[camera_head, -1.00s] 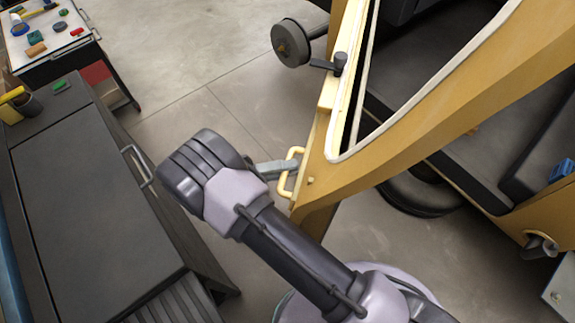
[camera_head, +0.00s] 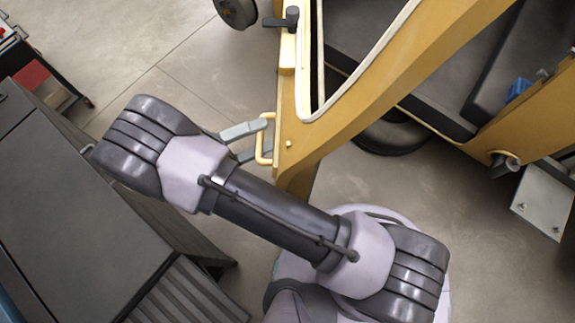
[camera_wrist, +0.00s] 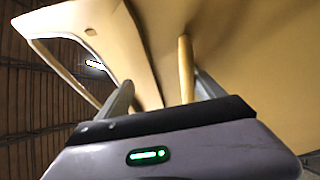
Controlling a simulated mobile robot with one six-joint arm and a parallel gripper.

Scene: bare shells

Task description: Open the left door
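The yellow door (camera_head: 360,115) with its large window opening stands right of my arm in the head view. A yellow loop handle (camera_head: 271,116) sticks out from its left edge. My gripper (camera_head: 260,139) is at this handle, with its two grey fingers apart. In the wrist view, the handle bar (camera_wrist: 186,68) stands between the open fingers of the gripper (camera_wrist: 162,88), nearer the right finger. A gap shows between the bar and the left finger. I cannot tell whether the right finger touches the bar. The door's far edges are partly out of view.
A dark grey cabinet (camera_head: 70,205) stands close to my arm on the left. A black latch-like part (camera_head: 290,18) sits on the shell above the handle. A metal plate (camera_head: 543,200) is at the right. Bare concrete floor (camera_head: 190,60) shows between cabinet and shell.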

